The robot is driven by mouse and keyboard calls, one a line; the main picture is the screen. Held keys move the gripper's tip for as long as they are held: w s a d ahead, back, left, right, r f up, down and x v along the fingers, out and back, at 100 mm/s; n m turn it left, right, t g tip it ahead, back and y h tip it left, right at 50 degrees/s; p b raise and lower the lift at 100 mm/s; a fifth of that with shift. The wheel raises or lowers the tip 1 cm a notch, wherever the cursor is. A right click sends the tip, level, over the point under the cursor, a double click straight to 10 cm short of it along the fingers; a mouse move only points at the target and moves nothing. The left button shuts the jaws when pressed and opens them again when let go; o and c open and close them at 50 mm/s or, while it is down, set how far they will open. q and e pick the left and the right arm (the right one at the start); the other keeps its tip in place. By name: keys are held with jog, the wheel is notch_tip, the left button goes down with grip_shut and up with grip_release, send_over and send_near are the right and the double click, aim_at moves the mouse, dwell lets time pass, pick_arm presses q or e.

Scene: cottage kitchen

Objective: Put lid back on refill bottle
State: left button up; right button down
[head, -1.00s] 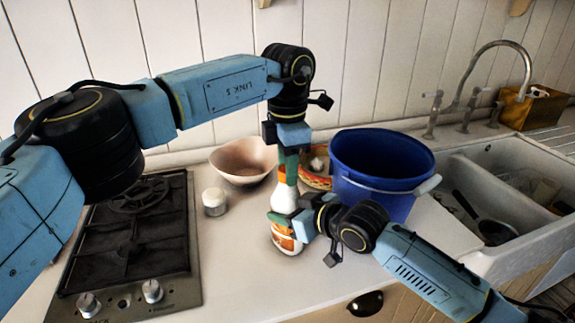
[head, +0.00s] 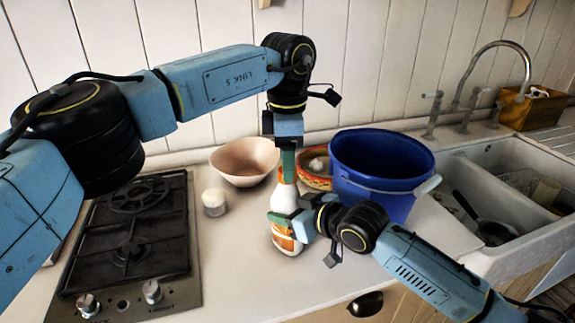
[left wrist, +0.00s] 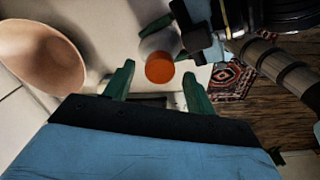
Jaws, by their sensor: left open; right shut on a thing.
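The refill bottle (head: 285,238), white with an orange label, stands on the counter in front of the blue bucket. My right gripper (head: 287,219) is shut on its body from the right. The orange lid (left wrist: 160,67) shows in the left wrist view as a round disc over the white bottle top and appears to sit on it; whether it is fully seated I cannot tell. In the head view, my left gripper (head: 288,167) points down right above the bottle, its fingers partly covering the lid. In the left wrist view its open fingers stand apart on either side of the lid.
A blue bucket (head: 380,165) stands close behind and right of the bottle. A pinkish bowl (head: 245,160) and a small white jar (head: 214,203) are to the left, beside the hob (head: 135,240). The sink (head: 530,215) is at right. The front counter is clear.

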pick_arm(q)
notch_tip(320, 180, up, 3)
jog(key=shift+f, duration=0.1)
jog(key=shift+c, duration=0.5)
jog(key=n, duration=0.2)
jog(key=r+n, duration=0.1)
jog(key=n, duration=0.2)
jog(key=shift+r+n, duration=0.3)
jog(key=shift+r, duration=0.05)
jog(key=n, duration=0.2)
jog(key=r+n, duration=0.1)
jog(key=n, duration=0.3)
jog(key=shift+r, duration=0.4)
jog(key=shift+f, duration=4.05)
